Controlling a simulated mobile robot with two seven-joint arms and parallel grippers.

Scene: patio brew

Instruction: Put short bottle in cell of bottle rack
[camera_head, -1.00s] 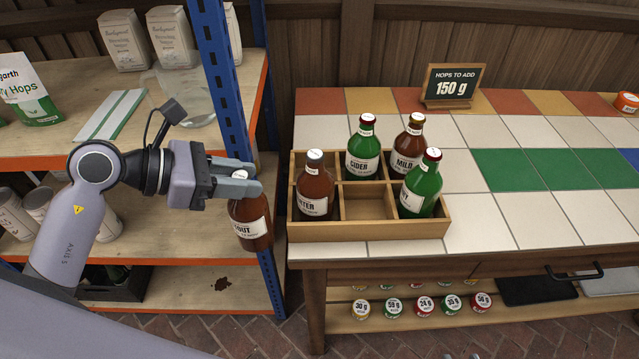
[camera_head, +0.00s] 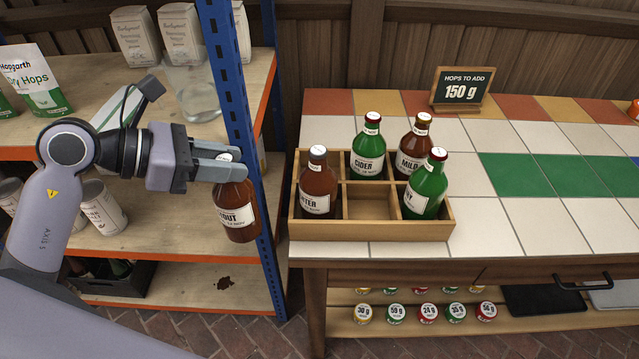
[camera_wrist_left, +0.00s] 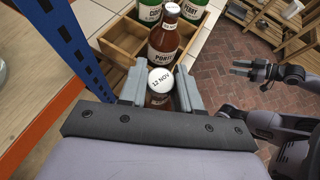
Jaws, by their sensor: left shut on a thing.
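My left gripper (camera_head: 232,172) is shut on the neck of a short brown stout bottle (camera_head: 238,212) and holds it upright in front of the blue shelf post, left of the rack. In the left wrist view the bottle's white cap (camera_wrist_left: 160,80) shows between the fingers. The wooden bottle rack (camera_head: 370,229) stands on the tiled counter. A brown porter bottle (camera_head: 318,190) is in its front left cell and a green bottle (camera_head: 426,187) in its front right. Green cider (camera_head: 368,150) and brown mild (camera_head: 413,145) stand behind. The front middle cell is empty. My right gripper (camera_wrist_left: 240,68) appears open and empty.
The blue shelf post (camera_head: 235,90) rises close beside the held bottle. The shelving (camera_head: 170,215) holds cans and bags. A small sign (camera_head: 461,88) stands at the counter's back. The tiles right of the rack are clear.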

